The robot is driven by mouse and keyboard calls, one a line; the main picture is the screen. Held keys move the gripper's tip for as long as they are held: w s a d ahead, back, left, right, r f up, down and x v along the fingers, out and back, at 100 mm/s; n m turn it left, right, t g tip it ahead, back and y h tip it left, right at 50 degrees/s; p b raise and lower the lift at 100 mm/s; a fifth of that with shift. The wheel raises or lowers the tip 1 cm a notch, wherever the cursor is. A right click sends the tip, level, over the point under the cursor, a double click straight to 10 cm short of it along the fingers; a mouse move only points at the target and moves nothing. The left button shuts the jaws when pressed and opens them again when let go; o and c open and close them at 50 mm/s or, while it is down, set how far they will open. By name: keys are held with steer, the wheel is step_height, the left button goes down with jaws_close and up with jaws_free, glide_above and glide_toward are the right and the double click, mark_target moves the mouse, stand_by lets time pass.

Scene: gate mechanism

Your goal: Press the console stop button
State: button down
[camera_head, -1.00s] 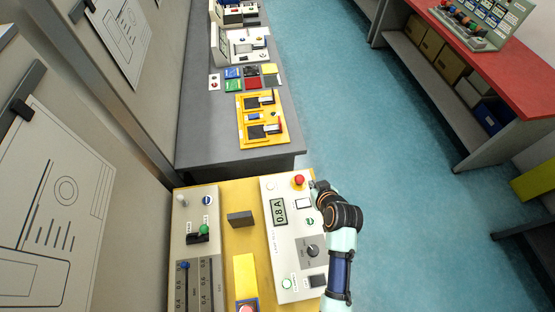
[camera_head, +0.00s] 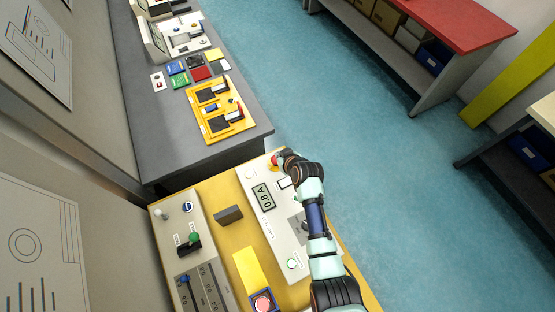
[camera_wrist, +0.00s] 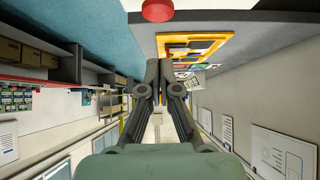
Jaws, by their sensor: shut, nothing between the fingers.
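The white console (camera_head: 250,189) lies on a yellow bench and has a display reading 0.8 A. In the head view my arm's end hides much of the fingers and is right beside the button. I cannot tell whether they touch.
A grey panel (camera_head: 184,240) with a green-topped lever and sliders stands left. A dark block (camera_head: 229,215) stands upright between. A grey table (camera_head: 165,135) holds a yellow board beyond.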

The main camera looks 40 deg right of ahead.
mark_target(274, 157)
steer(key=x, duration=0.3)
steer(key=shift+w+f+b, duration=0.1)
steer(key=shift+f+b, duration=0.3)
steer(key=shift+f, duration=1.6)
step_height(274, 157, down, 2)
steer(key=b, duration=0.3)
steer(key=shift+a+f, duration=0.1)
step_height(274, 157, up, 6)
steer(key=p, duration=0.5)
steer(key=shift+f, duration=0.1)
steer(key=p+v, duration=0.1)
steer(key=v, duration=0.8)
steer(key=shift+s+f, duration=0.15)
steer(key=shift+s, duration=0.2)
